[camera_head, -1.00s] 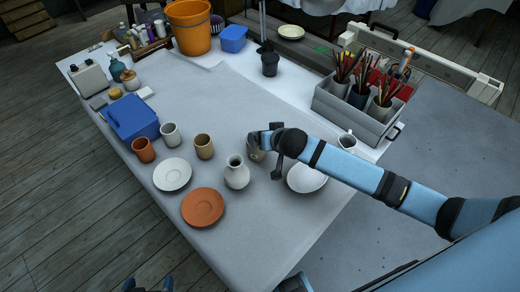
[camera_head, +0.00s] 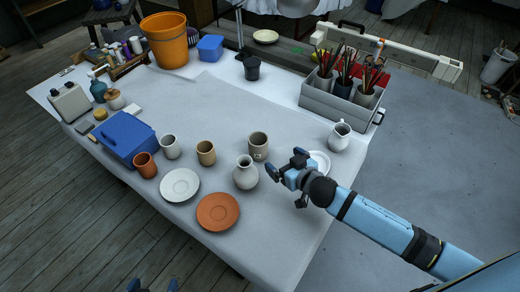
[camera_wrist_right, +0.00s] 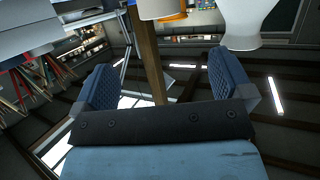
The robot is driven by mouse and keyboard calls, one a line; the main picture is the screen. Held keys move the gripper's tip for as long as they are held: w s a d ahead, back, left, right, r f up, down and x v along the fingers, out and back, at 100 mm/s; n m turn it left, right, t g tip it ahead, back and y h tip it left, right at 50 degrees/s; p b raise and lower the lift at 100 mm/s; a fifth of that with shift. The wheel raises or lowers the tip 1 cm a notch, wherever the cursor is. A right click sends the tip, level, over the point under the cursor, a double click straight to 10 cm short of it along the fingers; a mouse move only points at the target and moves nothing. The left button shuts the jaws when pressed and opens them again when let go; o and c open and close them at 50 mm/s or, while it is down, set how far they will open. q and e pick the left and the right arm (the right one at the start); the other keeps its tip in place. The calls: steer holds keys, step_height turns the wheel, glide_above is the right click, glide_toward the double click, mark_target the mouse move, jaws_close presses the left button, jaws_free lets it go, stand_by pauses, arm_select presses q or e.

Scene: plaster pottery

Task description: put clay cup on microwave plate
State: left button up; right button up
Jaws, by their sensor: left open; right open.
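A terracotta cup (camera_head: 145,166), a pale cup (camera_head: 171,147), a tan cup (camera_head: 206,153) and a taupe cup with a small mark (camera_head: 258,146) stand upright on the table. A white plate (camera_head: 180,186) and a terracotta plate (camera_head: 218,212) lie in front, both empty. Another white plate (camera_head: 319,160) is partly hidden behind my right gripper. I cannot tell which plate is the microwave one. My right gripper (camera_head: 285,163) is open and empty, right of the taupe cup and apart from it; its spread fingers show in the wrist view (camera_wrist_right: 162,78). My left gripper (camera_head: 152,285) is open at the bottom edge.
A grey vase (camera_head: 246,174) stands close to the taupe cup and my right gripper. A white jug (camera_head: 340,136) stands behind the partly hidden plate. A blue box (camera_head: 128,138) is at left, a pencil crate (camera_head: 341,98) at back right. The table's middle is clear.

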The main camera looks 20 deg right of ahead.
glide_toward(254, 136)
steer(key=x, duration=0.5)
steer(key=shift+w+f+p, duration=0.1)
steer(key=shift+w+p, duration=0.15)
steer(key=shift+p, duration=0.1)
steer(key=c, duration=1.5)
